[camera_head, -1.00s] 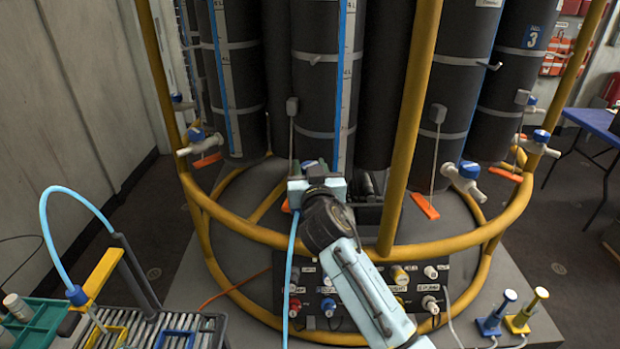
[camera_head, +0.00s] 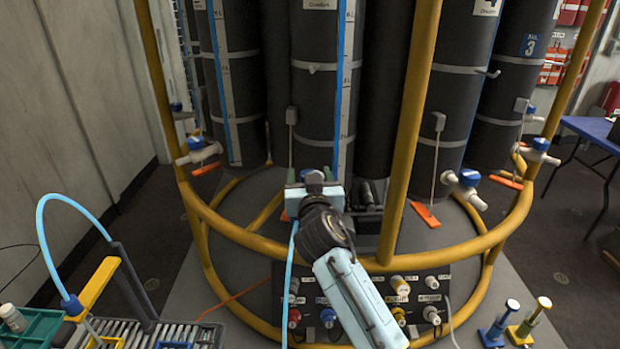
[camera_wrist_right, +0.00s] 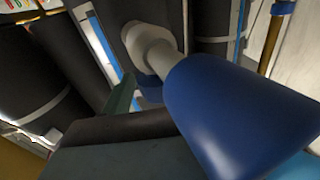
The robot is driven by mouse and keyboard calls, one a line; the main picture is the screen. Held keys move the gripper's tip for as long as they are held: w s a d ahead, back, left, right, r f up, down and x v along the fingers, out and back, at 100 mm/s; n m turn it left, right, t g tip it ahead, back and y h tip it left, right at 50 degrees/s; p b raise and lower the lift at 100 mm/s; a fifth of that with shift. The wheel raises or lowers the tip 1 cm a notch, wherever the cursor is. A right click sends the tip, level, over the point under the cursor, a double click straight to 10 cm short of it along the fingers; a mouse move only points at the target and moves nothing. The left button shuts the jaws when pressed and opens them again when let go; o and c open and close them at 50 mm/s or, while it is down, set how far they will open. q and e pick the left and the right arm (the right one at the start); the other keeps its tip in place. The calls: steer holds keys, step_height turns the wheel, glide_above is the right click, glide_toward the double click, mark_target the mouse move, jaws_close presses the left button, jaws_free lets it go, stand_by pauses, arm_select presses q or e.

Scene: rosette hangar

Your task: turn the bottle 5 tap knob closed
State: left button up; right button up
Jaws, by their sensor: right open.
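A black bottle with a blue-edged level strip (camera_head: 320,90) stands at the centre of the rack; its number is not readable. Its tap is mostly hidden behind my right gripper (camera_head: 313,188) in the head view. In the right wrist view, a grey tap body (camera_wrist_right: 152,46) stands out from a dark bottle. A large blue knob (camera_wrist_right: 235,115) fills the right side, very close to the camera. A dark green finger of my open right gripper (camera_wrist_right: 122,98) shows to its left. I cannot tell whether the fingers touch the knob. My left gripper is out of view.
A yellow tubular frame (camera_head: 410,120) rings the bottles, with an upright just right of my arm. Other blue-knobbed taps stand at left (camera_head: 197,148) and right (camera_head: 467,180). A connector panel (camera_head: 365,300) sits below my arm. A blue table (camera_head: 595,130) stands far right.

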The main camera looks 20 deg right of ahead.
steer(key=shift+s, duration=0.1)
steer(key=s+a, duration=0.2)
steer(key=s, duration=1.1)
steer(key=shift+a, duration=0.2)
